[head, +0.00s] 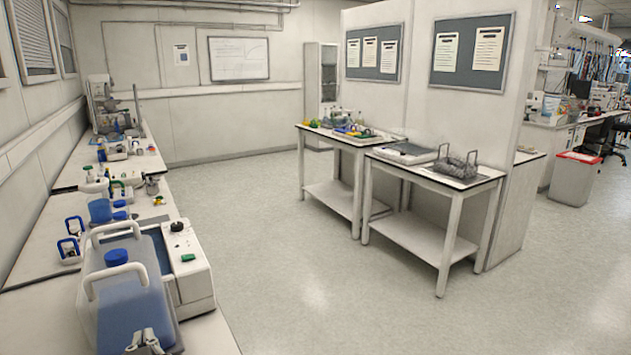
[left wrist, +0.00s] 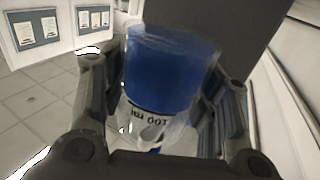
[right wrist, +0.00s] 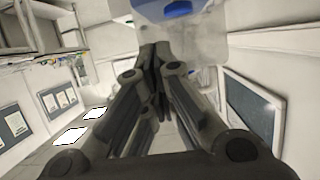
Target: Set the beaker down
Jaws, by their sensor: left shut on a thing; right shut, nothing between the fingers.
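The beaker (left wrist: 168,75) is a clear vessel with blue liquid and a dark "100 ml" marking, in the middle of the left wrist view. My left gripper (left wrist: 163,95) is shut on it, one finger on each side. I cannot make out this held beaker in the head view. My right gripper (right wrist: 158,55) is shut and empty, its fingertips together below a translucent container with a blue cap.
The translucent blue-capped container (head: 130,290) stands at the near end of the left bench (head: 205,335), beside a white device (head: 190,265). Several bottles and instruments crowd the bench further back. Two tables (head: 425,225) with trays stand across the room. The floor between is clear.

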